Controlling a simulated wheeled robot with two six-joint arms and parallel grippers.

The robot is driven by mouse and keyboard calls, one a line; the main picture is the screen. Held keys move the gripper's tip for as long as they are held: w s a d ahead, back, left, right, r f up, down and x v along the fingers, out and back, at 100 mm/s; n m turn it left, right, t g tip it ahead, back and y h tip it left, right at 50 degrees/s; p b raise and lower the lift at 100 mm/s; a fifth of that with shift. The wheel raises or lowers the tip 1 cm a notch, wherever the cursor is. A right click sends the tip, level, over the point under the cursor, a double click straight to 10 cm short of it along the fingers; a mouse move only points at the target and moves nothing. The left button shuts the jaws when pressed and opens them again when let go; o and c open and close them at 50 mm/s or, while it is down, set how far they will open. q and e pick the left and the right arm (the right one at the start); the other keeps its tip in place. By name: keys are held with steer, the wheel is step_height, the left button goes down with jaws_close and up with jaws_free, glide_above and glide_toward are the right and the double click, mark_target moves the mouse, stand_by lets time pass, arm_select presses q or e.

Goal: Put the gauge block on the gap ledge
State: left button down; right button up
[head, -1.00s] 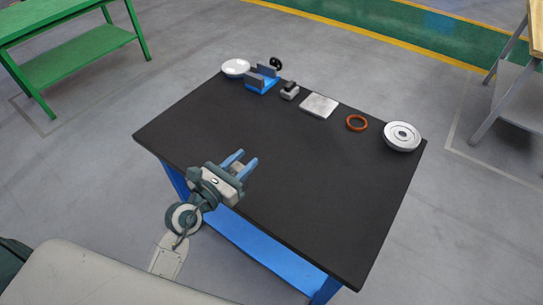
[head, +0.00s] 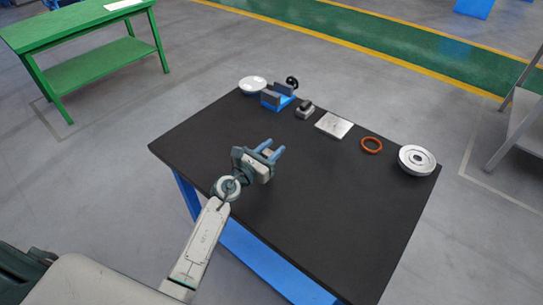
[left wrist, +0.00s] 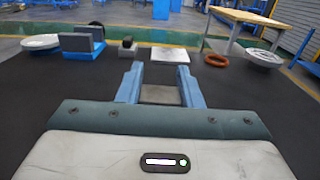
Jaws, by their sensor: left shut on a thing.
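My left gripper (head: 274,148) is over the near left part of the black table, its two blue fingers pointing to the back. In the left wrist view, its fingers (left wrist: 160,70) are shut on a small grey block, which I take for the gauge block (left wrist: 160,95). In the head view the block is too small or hidden to make out. I cannot tell for certain which part is the gap ledge. A round flanged metal piece (head: 417,159) stands at the table's right corner; it also shows in the left wrist view (left wrist: 262,57). My right gripper is out of view.
Along the table's (head: 310,210) back edge are a white dish (head: 252,84), a blue vise (head: 277,98), a small grey block with a dark top (head: 305,108), a square metal plate (head: 334,124) and an orange ring (head: 371,145). The middle of the table is clear.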

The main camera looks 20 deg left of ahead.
arm_select(q)
step_height(320, 180, down, 2)
steer(key=shift+f+b, duration=0.25)
steer(key=shift+b, duration=0.1)
steer(key=shift+f, duration=0.1)
steer(key=c, duration=1.1)
jaws_free()
steer(key=shift+s, duration=0.1)
steer(key=shift+o, duration=0.4)
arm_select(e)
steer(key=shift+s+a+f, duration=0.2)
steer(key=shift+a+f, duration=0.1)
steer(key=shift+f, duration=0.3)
